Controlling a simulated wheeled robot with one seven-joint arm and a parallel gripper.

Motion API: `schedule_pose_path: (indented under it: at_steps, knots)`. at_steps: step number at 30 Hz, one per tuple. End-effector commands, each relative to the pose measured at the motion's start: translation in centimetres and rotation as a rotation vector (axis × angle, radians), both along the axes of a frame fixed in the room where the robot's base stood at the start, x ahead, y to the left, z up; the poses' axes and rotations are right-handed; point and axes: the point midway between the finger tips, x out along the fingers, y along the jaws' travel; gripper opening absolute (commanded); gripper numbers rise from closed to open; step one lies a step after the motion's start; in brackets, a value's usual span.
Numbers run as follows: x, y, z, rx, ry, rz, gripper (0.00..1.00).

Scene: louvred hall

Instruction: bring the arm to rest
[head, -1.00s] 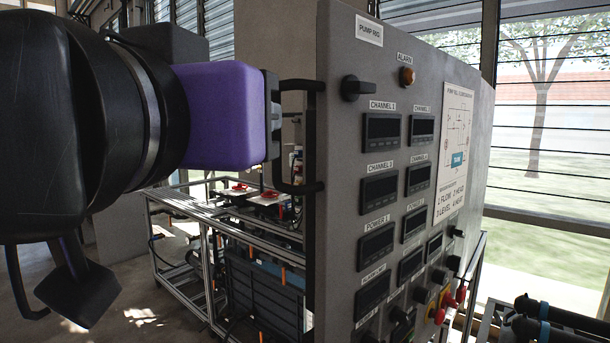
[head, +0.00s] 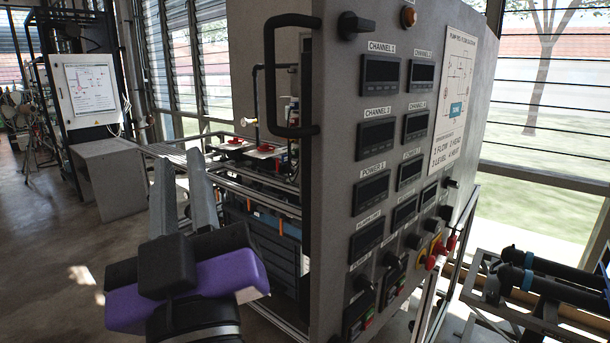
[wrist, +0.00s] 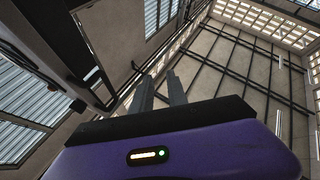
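My gripper (head: 179,160) is at the lower left of the head view, left of the grey pump rig panel (head: 335,150). Its two grey fingers point upward, apart, with nothing between them. Its purple body is below them. In the wrist view the fingers (wrist: 159,76) also stand apart and empty against the roof. The panel's black handle (head: 272,75) is up and to the right of the fingers in the head view. The gripper looks clear of the panel.
A metal frame (head: 225,175) with red-handled valves stands behind my gripper. A grey cabinet (head: 108,180) is at the back left. Black pipes (head: 540,280) lie at lower right. Open floor (head: 50,250) is at the left.

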Motion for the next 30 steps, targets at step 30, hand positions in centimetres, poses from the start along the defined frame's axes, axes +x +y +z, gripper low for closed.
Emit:
schedule_pose_path:
  at_steps: [30]
  knots:
    - [-15.7, -23.6, -32.0, 0.089, 0.436, -0.017, 0.19]
